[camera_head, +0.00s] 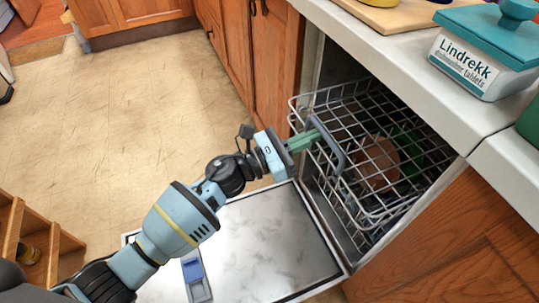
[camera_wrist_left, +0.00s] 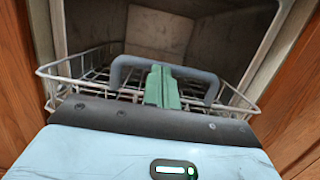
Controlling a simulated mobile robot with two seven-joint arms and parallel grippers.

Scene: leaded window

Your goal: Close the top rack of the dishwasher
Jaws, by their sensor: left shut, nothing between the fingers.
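The top rack (camera_head: 365,120) of the dishwasher is a pale wire basket, partly pulled out past the cabinet front. Its grey handle (camera_head: 337,158) is on the front side; the handle also shows in the left wrist view (camera_wrist_left: 200,76). My left gripper (camera_head: 314,137) is shut and empty, its green fingers at the rack's handle. In the left wrist view the fingers (camera_wrist_left: 161,84) overlap the middle of the handle; whether they touch it I cannot tell. The dishwasher door (camera_head: 265,245) is folded down open. My right gripper is not in view.
A brownish round dish (camera_head: 376,163) and a green item show through the wires. The counter (camera_head: 415,75) overhangs the dishwasher and holds a teal-lidded tablets box (camera_head: 475,62) and a wooden board (camera_head: 385,14). Wooden cabinets flank the opening. The floor (camera_head: 130,110) at left is clear.

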